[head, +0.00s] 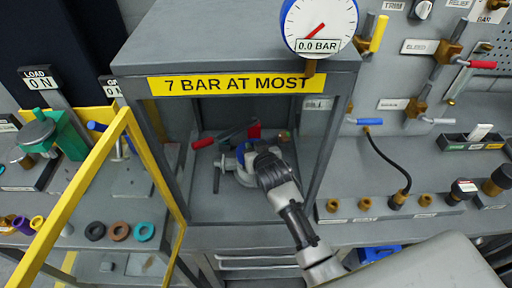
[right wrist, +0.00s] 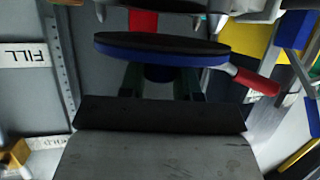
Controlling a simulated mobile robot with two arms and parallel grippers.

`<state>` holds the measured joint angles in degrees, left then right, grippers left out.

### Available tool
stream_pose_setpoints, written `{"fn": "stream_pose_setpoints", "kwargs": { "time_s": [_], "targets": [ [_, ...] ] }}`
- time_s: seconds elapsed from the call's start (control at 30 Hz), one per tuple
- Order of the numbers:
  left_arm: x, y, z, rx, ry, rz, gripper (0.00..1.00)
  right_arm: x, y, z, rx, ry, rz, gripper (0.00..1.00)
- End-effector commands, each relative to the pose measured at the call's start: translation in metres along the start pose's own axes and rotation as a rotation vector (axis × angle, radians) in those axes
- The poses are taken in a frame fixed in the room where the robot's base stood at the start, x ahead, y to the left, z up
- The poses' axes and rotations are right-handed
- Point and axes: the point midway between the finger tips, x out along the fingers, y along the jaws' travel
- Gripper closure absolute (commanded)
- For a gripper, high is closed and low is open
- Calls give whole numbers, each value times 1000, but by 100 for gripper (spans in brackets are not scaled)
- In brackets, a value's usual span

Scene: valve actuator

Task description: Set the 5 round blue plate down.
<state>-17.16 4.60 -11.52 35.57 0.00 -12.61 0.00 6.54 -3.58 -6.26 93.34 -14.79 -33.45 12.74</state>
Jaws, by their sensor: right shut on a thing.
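The round blue plate (right wrist: 160,55) shows edge-on in the right wrist view, with a dark face and a blue rim. My right gripper (right wrist: 160,82) is shut on it, its two dark fingers on either side of a blue part at the plate's middle. In the head view my right arm reaches into the grey open-fronted cabinet, and the right gripper (head: 250,162) is there with a bit of blue showing beside it. The wrist and fingers hide most of the plate there. I cannot tell whether the plate touches anything. My left gripper is not in view.
The cabinet (head: 160,62) has a yellow label and a pressure gauge (head: 319,24) on top. A red-handled lever (head: 203,143) lies inside, left of the gripper. A yellow-framed door (head: 75,190) stands open at left. Rubber rings (head: 119,231) lie on the bench beyond it.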

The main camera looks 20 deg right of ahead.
Motion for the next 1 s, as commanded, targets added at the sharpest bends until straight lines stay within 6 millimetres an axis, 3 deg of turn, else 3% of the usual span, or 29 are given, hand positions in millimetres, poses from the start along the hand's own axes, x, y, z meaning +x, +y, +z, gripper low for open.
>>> {"fn": "stream_pose_setpoints", "kwargs": {
  "time_s": [1.0],
  "targets": [
    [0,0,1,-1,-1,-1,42,2,0,4,0,5,-1,100]
  ]
}}
